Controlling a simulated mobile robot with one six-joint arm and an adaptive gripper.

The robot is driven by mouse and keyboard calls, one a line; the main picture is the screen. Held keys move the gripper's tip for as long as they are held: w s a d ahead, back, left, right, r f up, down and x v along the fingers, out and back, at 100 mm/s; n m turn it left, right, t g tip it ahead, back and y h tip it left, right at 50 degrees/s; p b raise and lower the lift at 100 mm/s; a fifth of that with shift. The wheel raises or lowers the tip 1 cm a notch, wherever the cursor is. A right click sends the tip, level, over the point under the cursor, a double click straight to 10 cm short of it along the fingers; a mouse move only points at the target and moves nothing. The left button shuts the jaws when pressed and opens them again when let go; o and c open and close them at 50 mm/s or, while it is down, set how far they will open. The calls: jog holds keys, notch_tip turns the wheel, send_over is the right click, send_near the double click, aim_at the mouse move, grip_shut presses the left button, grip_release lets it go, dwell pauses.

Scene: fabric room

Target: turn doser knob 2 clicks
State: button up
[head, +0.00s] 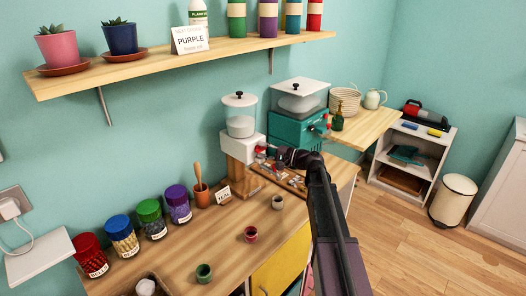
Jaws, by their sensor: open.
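A white doser (235,148) with a clear lidded hopper (240,122) stands on a wooden block at the back of the wooden counter. A small red part, seemingly its knob (260,149), shows on its right side. My gripper (268,152) is open at that knob, with my dark arm reaching in from the lower right. The fingertips are small and partly merge with the knob, so I cannot tell whether they touch it. The knob's turn position is too small to read.
A teal machine (296,130) with a square hopper stands just right of the doser. A tray (283,177) with small items lies below my gripper. Small cups (250,234) and lidded jars (149,218) stand on the counter (222,240). A shelf (170,68) hangs above.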

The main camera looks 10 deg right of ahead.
jog(key=shift+n+p, duration=0.3)
jog(key=shift+p, duration=0.05)
jog(key=shift+r+h, duration=0.1)
jog(key=shift+h, duration=0.2)
jog(key=shift+s+d+n, duration=0.2)
jog(key=shift+d+n, duration=0.1)
jog(key=shift+n, duration=0.1)
jog(key=v, duration=1.3)
jog(key=shift+d, duration=0.15)
